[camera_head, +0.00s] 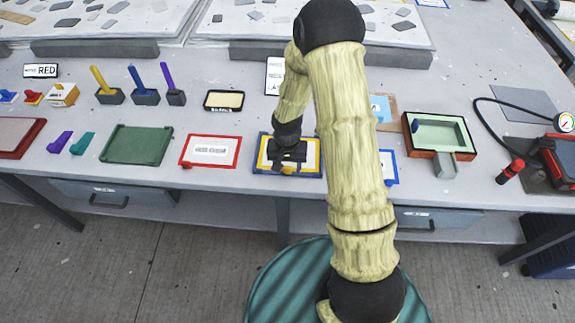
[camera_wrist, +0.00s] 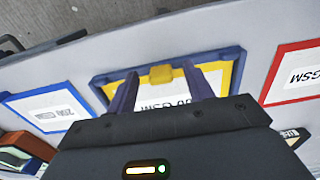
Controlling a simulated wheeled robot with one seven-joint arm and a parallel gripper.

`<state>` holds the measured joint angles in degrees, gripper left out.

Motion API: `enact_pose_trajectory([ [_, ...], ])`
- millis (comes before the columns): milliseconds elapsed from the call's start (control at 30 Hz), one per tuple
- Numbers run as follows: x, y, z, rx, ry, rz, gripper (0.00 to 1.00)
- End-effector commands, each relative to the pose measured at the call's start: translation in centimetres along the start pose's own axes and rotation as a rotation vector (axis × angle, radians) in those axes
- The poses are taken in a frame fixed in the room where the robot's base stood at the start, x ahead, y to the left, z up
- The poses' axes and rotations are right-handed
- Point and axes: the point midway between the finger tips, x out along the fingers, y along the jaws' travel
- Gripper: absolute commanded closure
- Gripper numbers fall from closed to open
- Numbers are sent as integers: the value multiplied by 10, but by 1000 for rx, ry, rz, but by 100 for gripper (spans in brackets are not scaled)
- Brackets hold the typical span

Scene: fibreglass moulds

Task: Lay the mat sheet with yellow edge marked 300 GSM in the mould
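The mat sheet with yellow edge (camera_head: 264,163) lies in a blue frame on the bench, partly covered by my gripper (camera_head: 288,165). In the wrist view the sheet (camera_wrist: 226,76) shows a yellow tab (camera_wrist: 160,74) and a partly hidden label ending in GSM. My gripper (camera_wrist: 161,70) is over it, with its two fingers apart and the tab between them in the picture; contact cannot be told. A shallow mould (camera_head: 430,130) with a pale green inside and an orange-brown rim stands to the right. A small blue piece is in it, and a grey block is at its front.
A red-edged sheet (camera_head: 184,150) lies to the left and a blue-edged sheet (camera_head: 393,170) to the right, partly behind my arm. A green tray (camera_head: 137,145) is farther left. A red-capped bottle (camera_head: 510,172) and a gauge with hose (camera_head: 567,122) are right of the mould.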

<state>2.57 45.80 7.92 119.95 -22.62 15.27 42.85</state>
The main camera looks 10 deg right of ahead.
Motion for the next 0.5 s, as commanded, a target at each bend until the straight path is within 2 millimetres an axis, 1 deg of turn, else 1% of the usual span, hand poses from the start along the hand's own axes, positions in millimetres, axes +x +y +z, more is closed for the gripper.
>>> enact_pose_trajectory([
  [167,-2,0,0,0,1,-1,48],
  [267,-9,0,-1,0,2,-1,48],
  [367,-21,0,-1,1,4,-2,48],
  [500,-45,0,-1,1,5,-2,48],
])
